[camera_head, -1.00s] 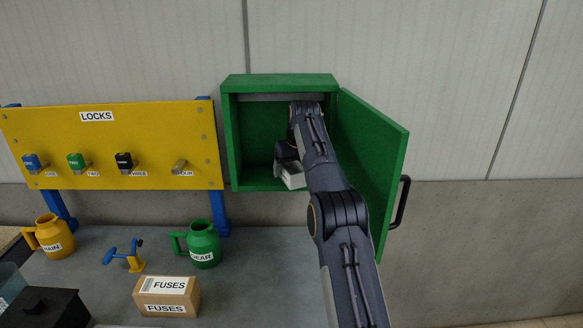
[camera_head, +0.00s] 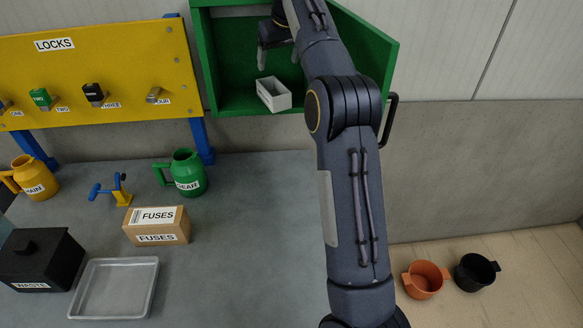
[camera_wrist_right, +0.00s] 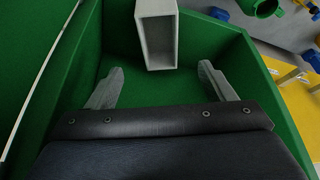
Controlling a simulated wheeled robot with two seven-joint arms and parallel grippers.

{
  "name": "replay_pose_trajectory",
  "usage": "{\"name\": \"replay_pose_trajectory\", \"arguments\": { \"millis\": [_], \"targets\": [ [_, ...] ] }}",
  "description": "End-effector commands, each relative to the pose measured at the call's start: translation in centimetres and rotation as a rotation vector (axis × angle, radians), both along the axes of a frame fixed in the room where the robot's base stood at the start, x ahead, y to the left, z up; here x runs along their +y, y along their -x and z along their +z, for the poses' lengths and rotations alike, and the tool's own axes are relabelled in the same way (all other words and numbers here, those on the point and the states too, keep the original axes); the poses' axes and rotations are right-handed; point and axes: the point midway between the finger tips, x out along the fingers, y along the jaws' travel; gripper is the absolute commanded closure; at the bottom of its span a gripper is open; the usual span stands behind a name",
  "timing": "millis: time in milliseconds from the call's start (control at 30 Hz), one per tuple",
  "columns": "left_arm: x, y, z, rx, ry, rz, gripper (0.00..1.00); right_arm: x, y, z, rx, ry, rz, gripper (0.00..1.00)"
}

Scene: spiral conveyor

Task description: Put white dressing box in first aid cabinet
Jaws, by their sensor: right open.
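The white dressing box (camera_head: 273,94) sits inside the green first aid cabinet (camera_head: 208,62), on its floor near the front left, turned at an angle. It also shows in the right wrist view (camera_wrist_right: 157,36), just beyond the fingertips and apart from them. The cabinet door (camera_head: 362,50) stands open to the right. My right gripper (camera_head: 279,60) is open and empty inside the cabinet, above and behind the box. Its two spread fingers show in the wrist view (camera_wrist_right: 164,80). My left gripper is not in view.
A yellow lock board (camera_head: 100,70) stands left of the cabinet. On the grey table are a green jug (camera_head: 186,172), a fuses box (camera_head: 157,226), a black waste box (camera_head: 40,262) and a metal tray (camera_head: 115,288). Two pots (camera_head: 425,279) stand on the floor at right.

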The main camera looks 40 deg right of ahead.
Motion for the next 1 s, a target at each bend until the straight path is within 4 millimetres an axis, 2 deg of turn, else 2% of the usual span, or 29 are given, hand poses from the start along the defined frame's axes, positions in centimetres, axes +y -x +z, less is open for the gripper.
{"name": "replay_pose_trajectory", "arguments": {
  "millis": [167,267,367,567,667,700,800,1000],
  "targets": [
    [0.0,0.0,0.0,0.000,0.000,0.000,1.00,0.2,1.5,-0.9,0.025,-0.043,-0.004,0.24],
    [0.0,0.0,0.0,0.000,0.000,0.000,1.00,1.1,4.1,-2.6,0.066,-0.109,-0.004,0.24],
    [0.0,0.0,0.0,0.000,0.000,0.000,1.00,3.0,7.7,-4.9,0.116,-0.185,0.003,0.24],
    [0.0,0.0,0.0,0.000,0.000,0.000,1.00,8.7,16.3,-9.9,0.219,-0.314,0.037,0.24],
    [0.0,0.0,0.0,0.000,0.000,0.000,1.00,12.2,21.4,-12.5,0.275,-0.365,0.064,0.24],
    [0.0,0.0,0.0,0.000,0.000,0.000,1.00,13.7,23.7,-13.4,0.288,-0.383,0.075,0.24],
    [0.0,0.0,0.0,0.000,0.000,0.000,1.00,17.2,29.1,-14.1,0.233,-0.408,0.095,0.24],
    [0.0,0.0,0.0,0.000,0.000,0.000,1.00,21.2,34.9,-14.4,0.010,-0.396,0.098,0.24]
  ]
}}
